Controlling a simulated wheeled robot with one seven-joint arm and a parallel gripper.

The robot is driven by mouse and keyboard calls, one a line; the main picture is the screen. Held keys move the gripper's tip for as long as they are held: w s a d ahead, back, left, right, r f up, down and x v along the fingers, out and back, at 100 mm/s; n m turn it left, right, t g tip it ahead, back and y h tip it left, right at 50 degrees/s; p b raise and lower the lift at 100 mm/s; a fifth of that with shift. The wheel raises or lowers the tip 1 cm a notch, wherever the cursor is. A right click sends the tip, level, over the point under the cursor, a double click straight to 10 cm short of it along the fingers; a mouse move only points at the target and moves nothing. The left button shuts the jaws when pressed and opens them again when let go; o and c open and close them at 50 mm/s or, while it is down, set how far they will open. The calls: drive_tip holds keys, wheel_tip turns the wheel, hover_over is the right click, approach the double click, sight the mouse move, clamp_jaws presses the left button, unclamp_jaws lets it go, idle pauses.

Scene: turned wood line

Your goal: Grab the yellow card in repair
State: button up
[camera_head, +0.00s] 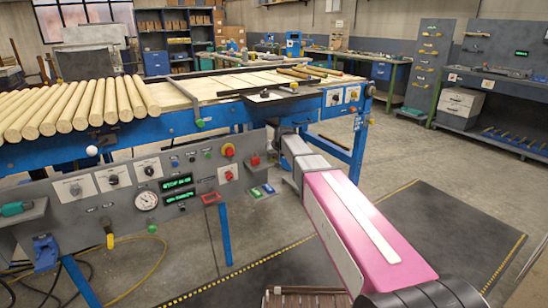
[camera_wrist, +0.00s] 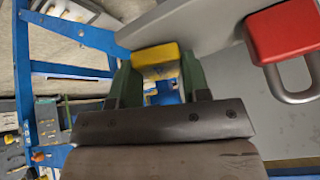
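A small yellow piece (camera_wrist: 158,60), which I take for the yellow card, shows in the wrist view at my fingertips. My gripper (camera_wrist: 160,78) has two dark green fingers, one on each side of the yellow piece. The piece fills almost the whole gap between them. I cannot tell whether the fingers press on it or only stand beside it. No writing is readable on it. In the head view my pink arm reaches to the right end of the grey control panel (camera_head: 105,210). The fingers and the yellow piece are not clear there.
A red padlock (camera_wrist: 283,35) with a grey shackle is close to the right of my gripper. A green card and a blue card (camera_head: 268,188) sit on the panel's right part. A blue-framed table (camera_head: 230,85) with wooden rods stands behind.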

drive_tip(key=shift+o, duration=0.3)
drive_tip(key=shift+s+a+f, duration=0.1)
drive_tip(key=shift+s+a, duration=0.3)
drive_tip(key=shift+s, duration=0.4)
drive_tip(key=o, duration=1)
drive_tip(key=shift+s+a, duration=0.1)
drive_tip(key=shift+s, duration=0.05)
drive_tip(key=shift+r, duration=0.25)
drive_tip(key=v, duration=1)
drive_tip(key=shift+s+r, duration=0.15)
drive_tip(key=shift+s, duration=0.05)
drive_tip(key=shift+c, duration=0.3)
